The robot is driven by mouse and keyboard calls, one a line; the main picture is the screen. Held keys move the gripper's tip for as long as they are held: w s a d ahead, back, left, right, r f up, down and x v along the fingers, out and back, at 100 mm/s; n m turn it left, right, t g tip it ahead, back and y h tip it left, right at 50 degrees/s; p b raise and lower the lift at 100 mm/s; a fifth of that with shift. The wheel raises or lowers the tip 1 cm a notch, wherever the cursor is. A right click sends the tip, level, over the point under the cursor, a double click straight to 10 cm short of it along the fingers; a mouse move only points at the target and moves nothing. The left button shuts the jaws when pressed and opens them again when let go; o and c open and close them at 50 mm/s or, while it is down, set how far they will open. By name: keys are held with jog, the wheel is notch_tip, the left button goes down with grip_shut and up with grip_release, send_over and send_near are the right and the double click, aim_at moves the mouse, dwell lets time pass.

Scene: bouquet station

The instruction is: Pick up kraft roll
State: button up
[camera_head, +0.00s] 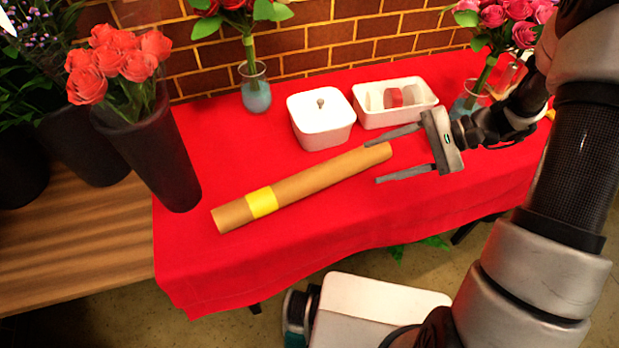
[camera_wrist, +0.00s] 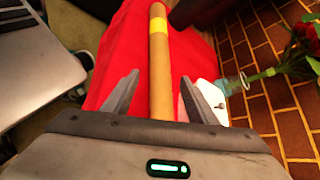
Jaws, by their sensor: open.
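The kraft roll (camera_head: 312,181) is a long brown tube with a yellow band near its left end. It lies at a slant on the red tablecloth. My gripper (camera_head: 372,162) is open at the roll's right end, with its fingers pointing left. In the wrist view the kraft roll (camera_wrist: 158,70) runs away from me between the two open fingers (camera_wrist: 158,98). Neither finger is seen touching it. The roll's near end is hidden behind the gripper body in that view.
A white lidded box (camera_head: 321,122) and a white divided tray (camera_head: 394,108) stand behind the roll. Glass vases with flowers stand at the back (camera_head: 255,90) and right (camera_head: 470,104). A dark vase of coral roses (camera_head: 152,150) stands at left. The red cloth (camera_head: 330,235) in front is clear.

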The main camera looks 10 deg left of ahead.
jog(key=b, duration=0.2)
send_near(317, 179)
jog(key=x, duration=0.5)
jog(key=shift+s+a, duration=0.15)
jog(key=shift+s, duration=0.1)
jog(key=shift+w+b+x, duration=0.15)
jog(key=shift+b+x, duration=0.05)
jog(key=shift+x, duration=1.1)
jog(key=shift+w+b+x, duration=0.1)
jog(key=shift+b+x, duration=0.1)
jog(key=shift+x, duration=1.05)
jog(key=shift+f, duration=0.1)
jog(key=c, duration=1.3)
